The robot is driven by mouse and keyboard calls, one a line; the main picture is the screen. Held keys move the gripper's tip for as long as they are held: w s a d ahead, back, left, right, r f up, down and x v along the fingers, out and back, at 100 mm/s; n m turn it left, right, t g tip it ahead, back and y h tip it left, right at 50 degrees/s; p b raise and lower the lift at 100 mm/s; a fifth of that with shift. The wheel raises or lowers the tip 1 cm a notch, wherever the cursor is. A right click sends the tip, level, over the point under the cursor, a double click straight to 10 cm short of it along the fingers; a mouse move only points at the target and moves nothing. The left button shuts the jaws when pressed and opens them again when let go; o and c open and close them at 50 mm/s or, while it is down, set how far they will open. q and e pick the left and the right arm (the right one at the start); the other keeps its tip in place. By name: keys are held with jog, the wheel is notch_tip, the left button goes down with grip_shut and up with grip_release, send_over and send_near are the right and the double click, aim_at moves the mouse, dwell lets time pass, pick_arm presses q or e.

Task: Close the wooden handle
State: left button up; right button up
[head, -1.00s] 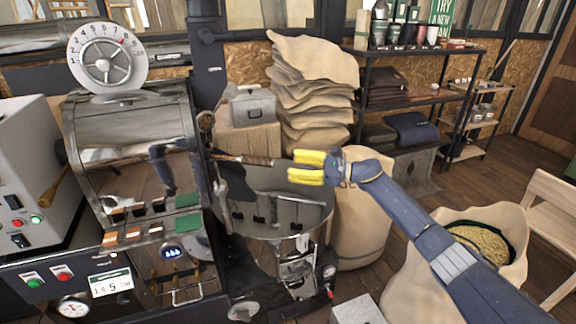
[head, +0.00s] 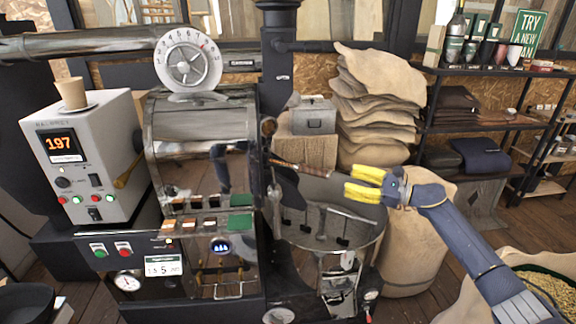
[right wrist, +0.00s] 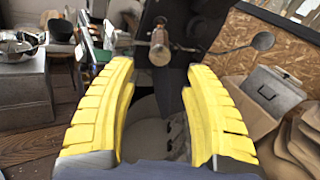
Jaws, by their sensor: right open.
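The wooden handle (head: 302,169) is a brown grip on a rod that sticks out to the right from the front of the roaster (head: 205,135), above the round cooling pan (head: 335,222). In the right wrist view the wooden handle (right wrist: 160,46) points toward the camera, seen beyond the gap between the fingers. My right gripper (head: 352,182) has yellow fingers and is open and empty. In the head view its tips are just right of the handle's end, apart from it. In the right wrist view the gripper (right wrist: 160,72) shows both fingers spread. My left gripper is out of view.
Stacked burlap sacks (head: 380,105) and a grey metal box (head: 314,115) stand behind the handle. A full sack (head: 415,245) stands right of the pan. A control box (head: 85,150) with a cup on top is at the left. Shelves (head: 480,125) are at the back right.

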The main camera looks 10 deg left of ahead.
jog(key=shift+n+h, duration=0.3)
jog(key=shift+h, duration=0.3)
jog(key=d+r, duration=0.2)
jog(key=d, duration=0.1)
jog(key=d+r, duration=0.1)
jog(key=d, duration=0.1)
jog(key=shift+w+r, duration=0.2)
jog(key=shift+r, duration=0.1)
jog(key=c, duration=0.6)
jog(key=s+d+m+h, duration=0.1)
jog(key=s+d+m, duration=0.1)
jog(key=d, duration=0.1)
jog(key=shift+d+g+h, duration=0.1)
jog(key=shift+g+h, duration=0.3)
grip_shut()
jog(key=m, duration=0.2)
send_near(312, 170)
jog(key=shift+w+a+f, duration=0.2)
jog(key=shift+w+f, duration=0.2)
jog(key=shift+f, duration=0.2)
jog(key=shift+w+a+f, duration=0.2)
jog(key=shift+w+f, duration=0.2)
jog(key=shift+f, duration=0.25)
jog(key=shift+w+a+f, duration=0.25)
jog(key=shift+w+f, duration=0.1)
jog(key=shift+f, duration=0.25)
